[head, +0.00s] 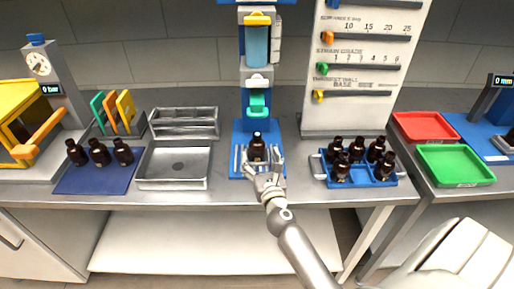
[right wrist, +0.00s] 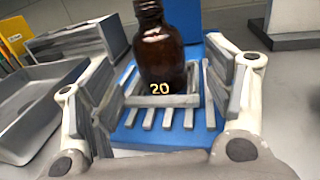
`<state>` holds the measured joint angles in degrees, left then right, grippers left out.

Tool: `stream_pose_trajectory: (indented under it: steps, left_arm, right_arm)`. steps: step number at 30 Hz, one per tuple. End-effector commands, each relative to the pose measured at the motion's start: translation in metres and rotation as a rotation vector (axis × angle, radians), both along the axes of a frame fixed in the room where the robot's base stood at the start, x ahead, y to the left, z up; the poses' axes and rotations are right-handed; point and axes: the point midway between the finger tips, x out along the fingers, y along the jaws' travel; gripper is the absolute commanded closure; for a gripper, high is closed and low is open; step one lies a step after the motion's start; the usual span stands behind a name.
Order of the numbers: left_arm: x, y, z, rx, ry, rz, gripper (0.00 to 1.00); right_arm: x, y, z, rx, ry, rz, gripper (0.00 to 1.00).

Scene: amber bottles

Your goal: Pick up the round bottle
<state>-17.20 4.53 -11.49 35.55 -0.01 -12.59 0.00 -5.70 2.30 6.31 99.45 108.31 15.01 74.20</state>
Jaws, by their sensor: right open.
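A round amber bottle (head: 257,147) with a black cap stands upright on the blue base of the press-like station in the middle of the table. In the right wrist view the bottle (right wrist: 160,50) stands in a grey holder over slats, with "20" in yellow on or before its lower front. My right gripper (head: 265,172) is just in front of the bottle. Its fingers (right wrist: 165,105) are spread wide to either side, with nothing held between them. The bottle's top is cut off in the wrist view. My left gripper is not seen.
Several amber bottles stand in a blue tray (head: 362,183) to the right, and 3 stand on a blue mat (head: 92,183) to the left. A grey metal tray (head: 174,168) lies left of the station. Red (head: 424,126) and green (head: 456,164) trays are at the far right.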

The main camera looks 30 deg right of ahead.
Motion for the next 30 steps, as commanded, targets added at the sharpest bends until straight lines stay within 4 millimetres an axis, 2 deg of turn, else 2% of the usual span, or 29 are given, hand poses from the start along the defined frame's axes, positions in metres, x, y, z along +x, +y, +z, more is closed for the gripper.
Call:
stream_pose_trajectory:
  steps: [3, 8, 17, 30]
  left_arm:
    - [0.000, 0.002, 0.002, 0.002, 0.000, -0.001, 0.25]
    - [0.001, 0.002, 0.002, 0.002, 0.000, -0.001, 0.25]
    - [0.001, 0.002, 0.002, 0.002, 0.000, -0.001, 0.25]
    - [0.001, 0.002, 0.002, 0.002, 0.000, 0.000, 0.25]
  right_arm:
    - [0.018, -0.006, 0.001, -0.003, -0.002, 0.000, 0.26]
    - [0.034, -0.012, 0.000, -0.003, -0.001, 0.001, 0.26]
    - [0.038, -0.014, 0.000, -0.001, 0.000, 0.001, 0.26]
    - [0.038, -0.014, 0.000, -0.002, 0.000, 0.001, 0.81]
